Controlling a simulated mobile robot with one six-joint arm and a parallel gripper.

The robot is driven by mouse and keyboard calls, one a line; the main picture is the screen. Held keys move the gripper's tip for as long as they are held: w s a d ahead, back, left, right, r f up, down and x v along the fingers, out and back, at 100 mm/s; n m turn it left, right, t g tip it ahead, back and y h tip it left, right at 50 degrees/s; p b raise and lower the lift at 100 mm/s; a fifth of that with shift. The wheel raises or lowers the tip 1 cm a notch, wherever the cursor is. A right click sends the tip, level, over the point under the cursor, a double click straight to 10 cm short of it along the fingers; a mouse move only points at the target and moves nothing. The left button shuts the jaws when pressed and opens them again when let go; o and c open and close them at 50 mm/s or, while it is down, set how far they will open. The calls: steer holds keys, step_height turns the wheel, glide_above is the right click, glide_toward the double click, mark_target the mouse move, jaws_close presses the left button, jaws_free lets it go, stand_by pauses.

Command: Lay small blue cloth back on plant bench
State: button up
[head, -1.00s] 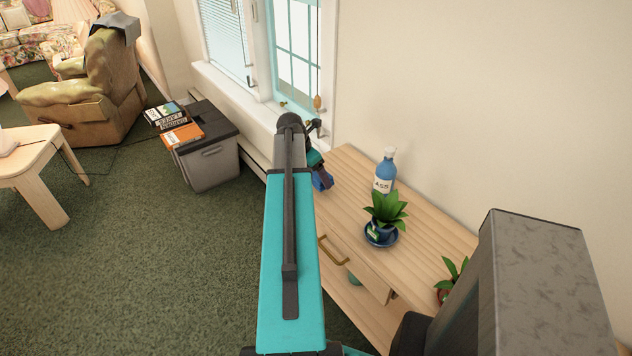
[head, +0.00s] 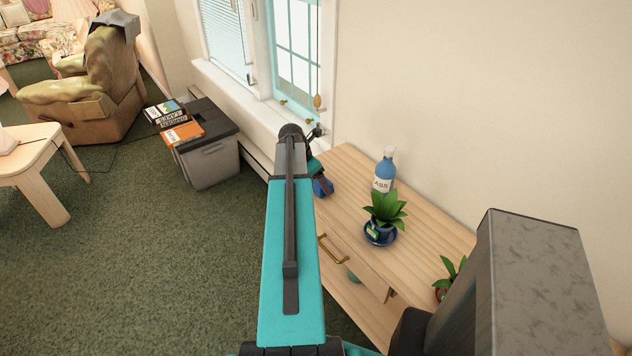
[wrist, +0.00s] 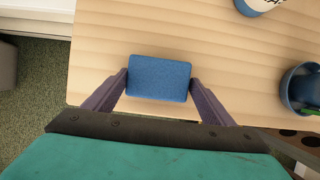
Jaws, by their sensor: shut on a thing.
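The small blue cloth (wrist: 160,78) is a folded rectangle between my two fingers in the wrist view. My gripper (wrist: 158,84) is shut on it, with one finger at each short side. In the head view the cloth (head: 323,187) shows small at the end of my arm, over the left end of the plant bench (head: 347,173). The bench top (wrist: 215,45) fills most of the wrist view behind the cloth. I cannot tell whether the cloth touches the wood.
Another plant (head: 449,279) is at the near right. A grey bin (head: 209,160) with boxes stands left. Bare wood surrounds the cloth.

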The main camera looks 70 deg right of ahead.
steer(key=o, duration=0.9)
steer(key=shift+r, duration=0.15)
steer(key=shift+b+v, duration=1.1)
steer(key=shift+v, duration=4.8)
steer(key=shift+a, duration=0.1)
